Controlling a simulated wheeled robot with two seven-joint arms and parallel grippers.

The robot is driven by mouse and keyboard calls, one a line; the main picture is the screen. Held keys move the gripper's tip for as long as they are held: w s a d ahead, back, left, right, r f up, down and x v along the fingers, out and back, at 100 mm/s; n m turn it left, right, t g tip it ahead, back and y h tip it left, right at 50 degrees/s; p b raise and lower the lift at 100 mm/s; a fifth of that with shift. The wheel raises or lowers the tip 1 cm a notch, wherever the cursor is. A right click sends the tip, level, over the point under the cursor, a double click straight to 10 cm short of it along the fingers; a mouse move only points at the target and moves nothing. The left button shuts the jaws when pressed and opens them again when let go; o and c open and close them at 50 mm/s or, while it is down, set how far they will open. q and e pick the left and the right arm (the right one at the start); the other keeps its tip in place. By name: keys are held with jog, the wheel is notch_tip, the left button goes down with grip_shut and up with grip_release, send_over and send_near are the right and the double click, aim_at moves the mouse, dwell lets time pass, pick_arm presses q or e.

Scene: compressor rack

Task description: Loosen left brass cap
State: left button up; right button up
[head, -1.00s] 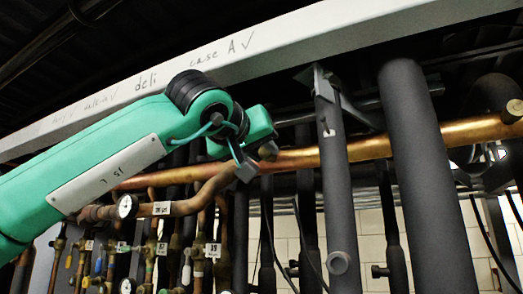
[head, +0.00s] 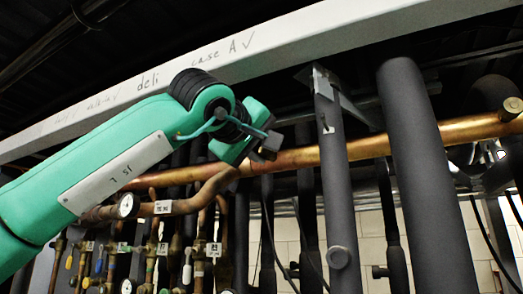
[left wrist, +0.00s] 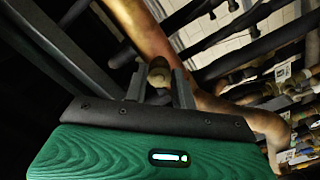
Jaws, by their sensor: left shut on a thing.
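My left gripper (head: 266,147) comes in from the left in the head view and sits at the long copper pipe (head: 300,158). In the left wrist view my left gripper (left wrist: 160,88) has its two grey fingers on either side of the round left brass cap (left wrist: 158,72), shut on it. The cap stands on the copper pipe, which also shows in the left wrist view (left wrist: 140,28). In the head view the fingers and wrist hide most or all of the left cap. My right gripper is in neither view.
Another brass cap (head: 512,106) sits at the pipe's right end. Dark insulated pipes (head: 425,170) rise right of my gripper. A white beam (head: 290,38) runs above. Gauges (head: 126,206) and several tagged valves lie below my arm.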

pick_arm(q)
jog(key=shift+n, duration=0.5)
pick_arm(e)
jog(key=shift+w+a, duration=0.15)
pick_arm(q)
jog(key=o, duration=1)
jog(key=shift+w+d, duration=0.1)
jog(key=shift+w, duration=0.05)
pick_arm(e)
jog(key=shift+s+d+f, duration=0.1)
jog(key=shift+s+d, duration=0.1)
pick_arm(q)
jog(key=shift+s, duration=0.2)
jog(key=b+v, duration=0.4)
jog(key=v, duration=0.9)
jog(key=shift+s, duration=0.15)
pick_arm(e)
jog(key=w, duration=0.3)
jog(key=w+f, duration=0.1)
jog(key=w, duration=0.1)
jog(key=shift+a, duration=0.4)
